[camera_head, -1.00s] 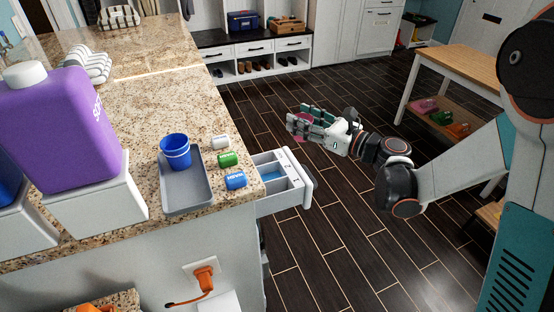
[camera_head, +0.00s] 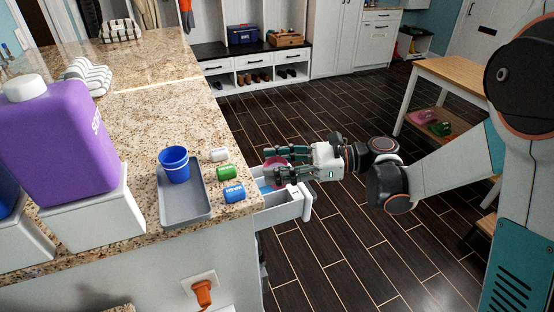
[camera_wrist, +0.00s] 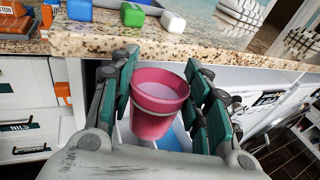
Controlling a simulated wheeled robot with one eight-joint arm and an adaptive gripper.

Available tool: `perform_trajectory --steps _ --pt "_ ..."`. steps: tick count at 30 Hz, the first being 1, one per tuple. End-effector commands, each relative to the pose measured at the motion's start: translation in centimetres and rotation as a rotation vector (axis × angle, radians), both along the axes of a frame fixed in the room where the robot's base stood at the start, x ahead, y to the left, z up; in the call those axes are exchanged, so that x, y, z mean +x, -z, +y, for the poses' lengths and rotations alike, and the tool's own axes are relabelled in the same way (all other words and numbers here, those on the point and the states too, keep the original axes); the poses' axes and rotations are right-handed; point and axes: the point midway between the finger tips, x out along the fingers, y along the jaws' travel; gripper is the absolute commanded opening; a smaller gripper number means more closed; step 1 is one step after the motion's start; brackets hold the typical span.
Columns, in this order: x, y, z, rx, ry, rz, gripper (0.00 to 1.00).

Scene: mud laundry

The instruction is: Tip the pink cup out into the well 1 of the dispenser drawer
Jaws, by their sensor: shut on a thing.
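My gripper (camera_head: 272,170) is shut on the pink cup (camera_head: 277,163), with its dark green-padded fingers on either side of it. In the wrist view the pink cup (camera_wrist: 158,103) looks about upright, its open rim toward the camera, with something pale inside. The open dispenser drawer (camera_head: 293,207) sticks out from the counter's end, and the cup is above it. Blue shows in a well beside and below the cup in the wrist view. The cup and fingers hide much of the wells, and I cannot tell which well is under the cup.
On the granite counter, a grey tray (camera_head: 185,208) holds a blue cup (camera_head: 174,165). White, green (camera_head: 226,173) and blue (camera_head: 234,192) small containers lie near the counter edge beside the drawer. A large purple jug (camera_head: 60,140) stands at left. The floor right of the drawer is clear.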

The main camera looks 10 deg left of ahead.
Motion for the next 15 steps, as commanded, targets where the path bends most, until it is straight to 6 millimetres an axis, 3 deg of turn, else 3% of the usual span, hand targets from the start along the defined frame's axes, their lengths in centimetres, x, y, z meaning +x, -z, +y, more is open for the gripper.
perform_trajectory --steps 15 --pt "-0.09 0.0 0.18 -0.164 -0.001 -0.102 0.24"
